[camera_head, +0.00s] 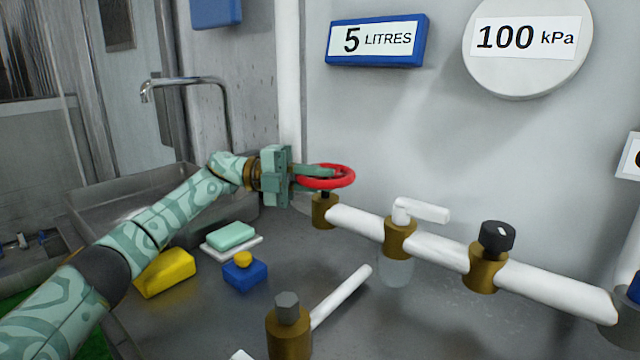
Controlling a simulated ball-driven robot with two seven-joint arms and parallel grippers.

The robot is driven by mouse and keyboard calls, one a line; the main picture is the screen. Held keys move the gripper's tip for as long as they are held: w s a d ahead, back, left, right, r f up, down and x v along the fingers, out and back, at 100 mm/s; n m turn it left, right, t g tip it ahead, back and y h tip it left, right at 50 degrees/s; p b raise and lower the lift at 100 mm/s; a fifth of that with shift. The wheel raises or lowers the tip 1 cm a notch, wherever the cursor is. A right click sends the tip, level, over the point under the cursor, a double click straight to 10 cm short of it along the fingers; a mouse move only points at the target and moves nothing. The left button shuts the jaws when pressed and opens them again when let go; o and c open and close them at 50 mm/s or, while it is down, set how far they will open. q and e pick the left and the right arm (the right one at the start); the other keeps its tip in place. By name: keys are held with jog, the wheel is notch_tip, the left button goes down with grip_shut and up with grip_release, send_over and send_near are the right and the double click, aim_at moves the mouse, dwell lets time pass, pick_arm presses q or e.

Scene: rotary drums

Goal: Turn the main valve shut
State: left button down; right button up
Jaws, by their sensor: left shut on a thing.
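The main valve's red handwheel (342,178) sits on a brass valve body (325,212) at the left end of the white pipe. My left gripper (318,172) reaches in from the left and is shut on the red wheel's left side. Its fingers hide part of the wheel's rim. The wheel lies roughly level. How far it is turned cannot be told. My right gripper is not in view.
The white pipe (440,251) also carries a white lever tap (420,211) and a black knob (497,237). A brass fitting (289,335) with a grey cap stands in front. A yellow block (165,273), blue box (245,273) and green sponge (230,236) lie left.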

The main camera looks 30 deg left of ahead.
pick_arm(q)
jog(key=shift+f, duration=0.1)
jog(key=c, duration=1.4)
grip_release()
jog(key=shift+o, duration=0.2)
